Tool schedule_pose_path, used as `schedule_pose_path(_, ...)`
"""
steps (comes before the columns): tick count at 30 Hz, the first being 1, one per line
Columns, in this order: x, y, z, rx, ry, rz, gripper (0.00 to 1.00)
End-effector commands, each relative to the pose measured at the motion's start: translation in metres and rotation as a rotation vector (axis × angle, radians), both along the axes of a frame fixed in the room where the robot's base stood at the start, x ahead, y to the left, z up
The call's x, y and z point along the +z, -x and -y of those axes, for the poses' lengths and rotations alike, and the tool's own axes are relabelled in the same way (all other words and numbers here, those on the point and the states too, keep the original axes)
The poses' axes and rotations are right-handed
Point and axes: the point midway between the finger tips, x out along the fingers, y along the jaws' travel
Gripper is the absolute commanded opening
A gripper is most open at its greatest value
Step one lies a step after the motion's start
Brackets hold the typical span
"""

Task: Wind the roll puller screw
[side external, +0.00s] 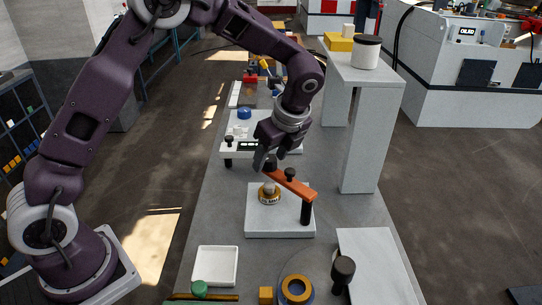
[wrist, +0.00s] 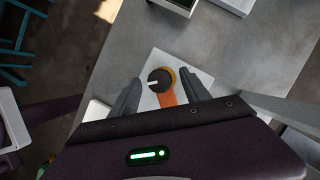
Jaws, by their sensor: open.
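The roll puller has an orange bar (side external: 290,183) on a black post (side external: 307,212), over a white base plate (side external: 262,226). A brass-coloured ring (side external: 269,195) sits under the bar's far end. In the wrist view a round black knob (wrist: 159,80) with a white mark, which looks like the screw's head, tops the orange bar (wrist: 168,99). My gripper (side external: 265,162) is just above that end of the bar. In the wrist view my gripper (wrist: 162,90) is open and empty, one finger on each side of the knob, with gaps visible. The screw's shaft is hidden.
A grey shelf stand (side external: 360,130) rises right of the puller. A white tray (side external: 215,266), a blue-and-brass round part (side external: 296,289) and a black knob (side external: 343,270) are at the near end. A white device (side external: 240,146) stands behind. Bare bench lies left of the base plate.

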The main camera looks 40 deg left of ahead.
Motion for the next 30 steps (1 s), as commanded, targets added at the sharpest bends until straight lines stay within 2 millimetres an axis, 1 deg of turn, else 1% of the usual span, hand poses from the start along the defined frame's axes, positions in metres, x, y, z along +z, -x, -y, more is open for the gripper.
schedule_pose_path(5,-0.0005,0.0,-0.0004,0.001,0.0,0.0,0.55)
schedule_pose_path(6,-0.0005,0.0,-0.0004,0.002,0.0,0.001,0.53)
schedule_pose_path(11,-0.0003,0.0001,-0.0004,0.002,0.0,0.001,0.21)
schedule_pose_path(12,-0.0002,0.0001,-0.0004,0.002,0.0,0.001,0.14)
schedule_pose_path(14,-0.0002,0.0001,-0.0004,0.002,0.0,0.001,0.02)
schedule_pose_path(15,-0.0002,0.0,-0.0004,0.002,0.0,0.001,0.0)
schedule_pose_path(23,-0.0001,-0.0001,-0.0003,0.03,-0.001,0.001,0.0)
schedule_pose_path(30,0.0,-0.0015,-0.0001,0.164,0.0,0.001,0.0)
